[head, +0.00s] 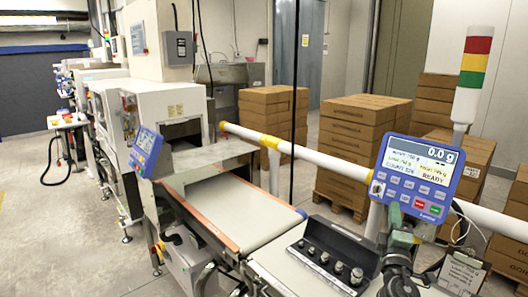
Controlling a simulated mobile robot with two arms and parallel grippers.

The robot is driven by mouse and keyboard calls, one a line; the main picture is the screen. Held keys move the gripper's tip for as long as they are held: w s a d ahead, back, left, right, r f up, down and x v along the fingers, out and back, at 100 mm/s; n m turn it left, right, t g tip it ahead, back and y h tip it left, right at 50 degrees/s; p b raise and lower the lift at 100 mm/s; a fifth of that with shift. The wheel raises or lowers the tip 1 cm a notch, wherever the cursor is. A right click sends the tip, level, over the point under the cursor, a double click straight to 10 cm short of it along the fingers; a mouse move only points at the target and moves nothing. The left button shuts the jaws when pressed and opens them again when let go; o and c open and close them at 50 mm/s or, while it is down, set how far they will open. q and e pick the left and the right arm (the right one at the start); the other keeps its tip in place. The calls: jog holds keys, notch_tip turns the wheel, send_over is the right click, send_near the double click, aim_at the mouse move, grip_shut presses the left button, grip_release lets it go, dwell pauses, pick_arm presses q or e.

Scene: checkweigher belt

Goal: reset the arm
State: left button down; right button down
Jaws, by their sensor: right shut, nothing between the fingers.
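My right gripper (401,243) is at the lower right, in front of the blue-framed weighing display (417,172). It is shut with nothing held. I cannot tell whether it touches the display or its mount. The display reads 0.0 g and READY. My left gripper is not in view.
A dark case of steel weights (325,262) lies left of my right gripper. The white belt (235,208) is empty. A white guard rail (310,155) crosses behind. A signal tower (474,75), clipboard (463,272) and stacked cartons (350,145) stand around. Floor at left is clear.

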jog(key=s+f+m+g, duration=1)
jog(key=s+f+m, duration=0.1)
jog(key=s+f, duration=0.95)
jog(key=s+a+f+g+y, duration=0.4)
jog(key=s+a, duration=0.3)
jog(key=s, duration=0.5)
jog(key=s+a+f+g+y, duration=0.35)
jog(key=s+a, duration=0.35)
jog(key=s, duration=0.4)
notch_tip(320, 180, down, 26)
jog(key=s, duration=0.2)
jog(key=s+d+f+g, duration=0.2)
jog(key=s+f, duration=1.4)
jog(key=f, duration=0.1)
jog(key=shift+s+d+f, duration=0.3)
jog(key=shift+s+d, duration=0.05)
